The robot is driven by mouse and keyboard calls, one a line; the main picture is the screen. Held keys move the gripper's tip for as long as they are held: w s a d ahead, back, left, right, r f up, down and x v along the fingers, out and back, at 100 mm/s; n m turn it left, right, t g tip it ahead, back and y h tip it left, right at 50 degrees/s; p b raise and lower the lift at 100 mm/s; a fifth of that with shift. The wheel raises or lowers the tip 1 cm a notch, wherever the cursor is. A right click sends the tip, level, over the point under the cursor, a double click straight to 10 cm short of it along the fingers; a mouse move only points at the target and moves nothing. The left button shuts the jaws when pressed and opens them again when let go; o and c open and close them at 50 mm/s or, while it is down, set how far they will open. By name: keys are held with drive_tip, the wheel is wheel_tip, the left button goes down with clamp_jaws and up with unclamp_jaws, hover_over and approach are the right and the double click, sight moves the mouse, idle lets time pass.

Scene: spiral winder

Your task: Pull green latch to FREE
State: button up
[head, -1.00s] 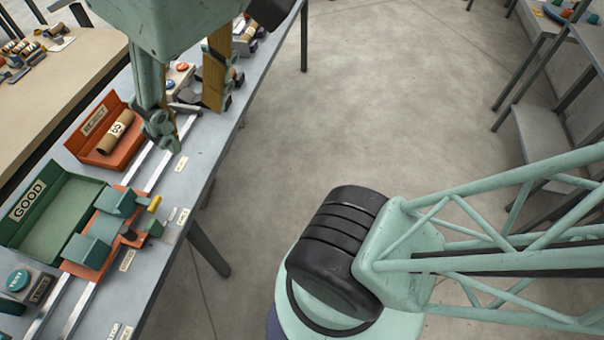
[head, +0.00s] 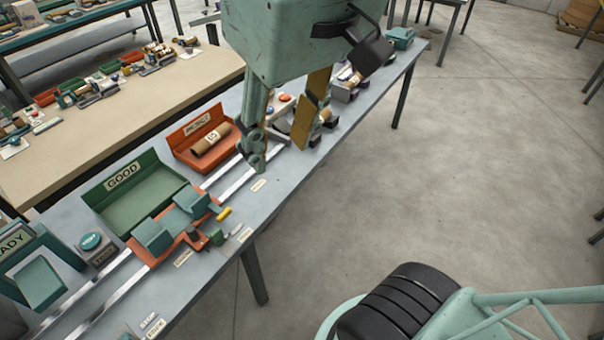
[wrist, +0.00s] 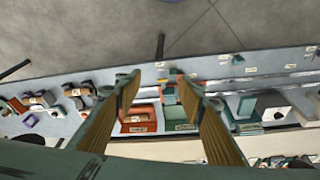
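The green latch (head: 216,238) is a small green piece at the front of the orange carriage (head: 145,254), beside a small label plate (head: 240,233). A yellow lever (head: 223,214) sticks out just behind it. The carriage carries teal blocks and sits on two pale rails. My gripper (head: 281,152) is open and empty, its fingers pointing down over the bench, to the right of the latch and apart from it. In the wrist view, my gripper (wrist: 159,88) shows two spread fingers with the bench beyond; the latch is too small there to make out surely.
The green GOOD tray (head: 140,203) and orange REJECT tray (head: 205,140), holding a cardboard tube (head: 211,139), stand behind the rails. A round teal button (head: 91,241) is at left. Open floor lies in front of the bench (head: 310,160).

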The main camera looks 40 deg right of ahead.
drive_tip(key=w+a+f+n+g+b, duration=0.15)
drive_tip(key=w+f, duration=0.35)
drive_tip(key=w, duration=0.5)
drive_tip(key=n+g+b, duration=0.1)
drive_tip(key=g+b, duration=0.3)
hover_over(215, 231)
drive_tip(key=d, duration=0.2)
drive_tip(key=w+f+x, duration=0.1)
drive_tip(key=w+x, duration=0.2)
drive_tip(key=x, duration=1.4)
drive_tip(key=w+a+f+g, duration=0.1)
drive_tip(key=w+f, duration=0.1)
drive_tip(key=f, duration=0.4)
drive_tip(key=w+a+f+g+h+b, duration=0.1)
drive_tip(key=w+a+f, duration=0.1)
drive_tip(key=f, duration=0.4)
drive_tip(key=shift+w+a+f+n, duration=0.3)
drive_tip(key=shift+w+n, duration=0.15)
drive_tip(key=shift+w, duration=0.25)
drive_tip(key=shift+f, duration=0.1)
drive_tip(key=shift+d+b+x, duration=0.15)
drive_tip(key=shift+b+x, duration=0.6)
drive_tip(key=shift+x, duration=2.7)
drive_tip(key=shift+d+b+x, duration=0.1)
drive_tip(key=shift+b+x, duration=0.65)
drive_tip(key=shift+x, duration=2.65)
drive_tip(key=shift+c, duration=0.3)
